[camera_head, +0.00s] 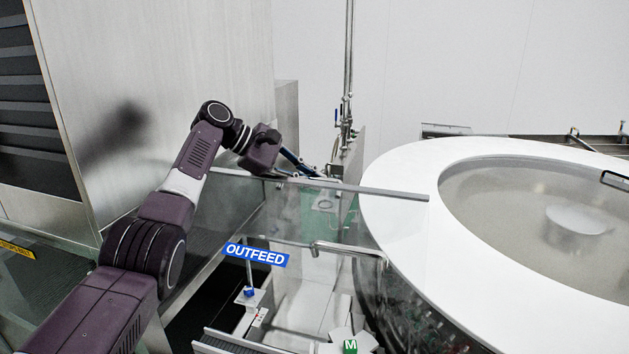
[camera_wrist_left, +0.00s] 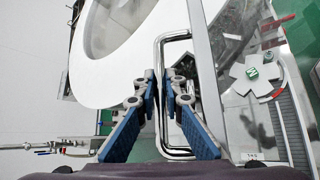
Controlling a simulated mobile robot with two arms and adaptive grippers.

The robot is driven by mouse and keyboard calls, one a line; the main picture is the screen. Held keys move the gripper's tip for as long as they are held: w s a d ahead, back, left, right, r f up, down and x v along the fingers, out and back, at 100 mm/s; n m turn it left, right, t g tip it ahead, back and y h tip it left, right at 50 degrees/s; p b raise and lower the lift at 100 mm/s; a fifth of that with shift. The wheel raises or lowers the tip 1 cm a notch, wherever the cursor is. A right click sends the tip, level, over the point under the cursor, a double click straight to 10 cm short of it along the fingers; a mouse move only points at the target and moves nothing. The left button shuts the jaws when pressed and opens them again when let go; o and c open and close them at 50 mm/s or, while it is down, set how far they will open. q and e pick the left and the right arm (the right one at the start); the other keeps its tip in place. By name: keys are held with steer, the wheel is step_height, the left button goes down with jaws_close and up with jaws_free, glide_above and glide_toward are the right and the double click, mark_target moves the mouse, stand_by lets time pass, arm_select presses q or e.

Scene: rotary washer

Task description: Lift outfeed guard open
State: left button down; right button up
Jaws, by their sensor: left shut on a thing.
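The outfeed guard is a clear panel with a grey metal rail (camera_head: 385,193) along its upper edge, beside the white washer ring. A blue OUTFEED label (camera_head: 255,254) shows below that rail. In the left wrist view a bent chrome handle (camera_wrist_left: 175,152) stands alongside the guard's rail (camera_wrist_left: 206,75). My left gripper (camera_head: 302,165) is at the far side of the rail in the head view. Its blue-padded fingers (camera_wrist_left: 160,84) are shut around the long bar of the handle. The grip itself is hard to make out in the head view. My right gripper is not in view.
The large white washer ring (camera_head: 400,190) fills the right. Another chrome bar handle (camera_head: 345,249) shows lower down. A steel cabinet (camera_head: 160,90) stands at the left, near my arm. Vertical pipes (camera_head: 348,80) rise behind my gripper. A star-shaped part with a green mark (camera_head: 349,346) sits below.

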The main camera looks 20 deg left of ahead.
arm_select(q)
steer(key=shift+w+r, duration=0.25)
steer(key=shift+w, duration=0.05)
steer(key=c, duration=2)
jaws_free()
steer(key=shift+f, duration=0.2)
steer(key=v, duration=0.7)
steer(key=shift+s+a+r, duration=0.1)
steer(key=shift+a+r, duration=0.05)
steer(key=shift+r, duration=0.05)
